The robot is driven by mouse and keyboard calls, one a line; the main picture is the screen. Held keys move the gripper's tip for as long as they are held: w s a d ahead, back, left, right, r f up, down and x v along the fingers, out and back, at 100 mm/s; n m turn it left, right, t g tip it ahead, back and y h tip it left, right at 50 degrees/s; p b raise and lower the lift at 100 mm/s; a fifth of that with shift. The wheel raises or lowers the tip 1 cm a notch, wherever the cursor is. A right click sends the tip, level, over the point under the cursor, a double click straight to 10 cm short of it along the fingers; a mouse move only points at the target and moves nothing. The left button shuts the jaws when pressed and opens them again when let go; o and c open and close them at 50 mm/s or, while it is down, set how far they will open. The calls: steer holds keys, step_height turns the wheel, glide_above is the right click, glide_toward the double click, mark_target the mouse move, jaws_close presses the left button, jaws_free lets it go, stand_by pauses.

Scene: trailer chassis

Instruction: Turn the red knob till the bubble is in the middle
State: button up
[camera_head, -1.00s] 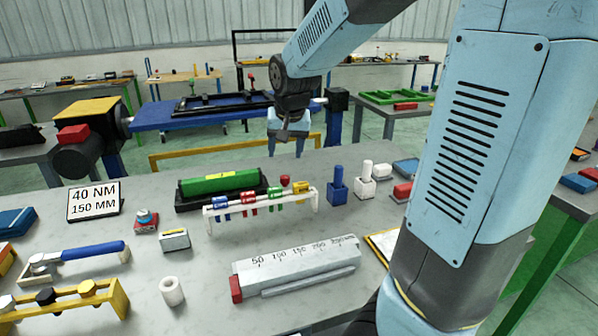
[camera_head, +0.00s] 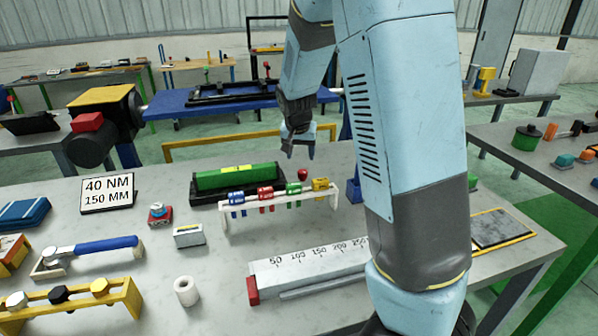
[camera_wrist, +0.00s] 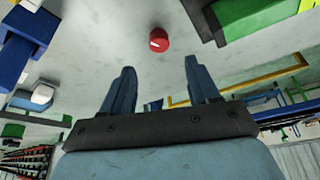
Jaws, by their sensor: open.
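The small red knob (camera_head: 303,174) stands at the right end of the green level (camera_head: 215,180), which lies in a black tray on the bench. A yellow vial (camera_head: 236,168) is on top of the level; the bubble is too small to tell. My gripper (camera_head: 299,152) is open and empty, pointing down above the knob, apart from it. In the wrist view the knob (camera_wrist: 159,40) is beyond the two fingertips, roughly centred between them. Part of the green level (camera_wrist: 235,15) shows at upper right there.
A white rack (camera_head: 280,213) with coloured clips stands in front of the level. A blue block (camera_head: 353,190) is to the right, partly hidden by my arm. A white sign (camera_head: 107,194) stands at left, and a long ruler block (camera_head: 305,272) lies in front.

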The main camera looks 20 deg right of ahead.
mark_target(303, 172)
steer(key=x, duration=0.9)
steer(key=shift+d+f, duration=0.1)
steer(key=shift+f, duration=0.15)
steer(key=shift+c, duration=0.2)
steer(key=c, duration=1)
steer(key=shift+d, duration=0.1)
steer(key=shift+n, duration=0.5)
steer(key=shift+n+y, duration=0.5)
steer(key=shift+n, duration=0.4)
steer(key=shift+n+y, duration=0.4)
steer(key=shift+n, duration=0.5)
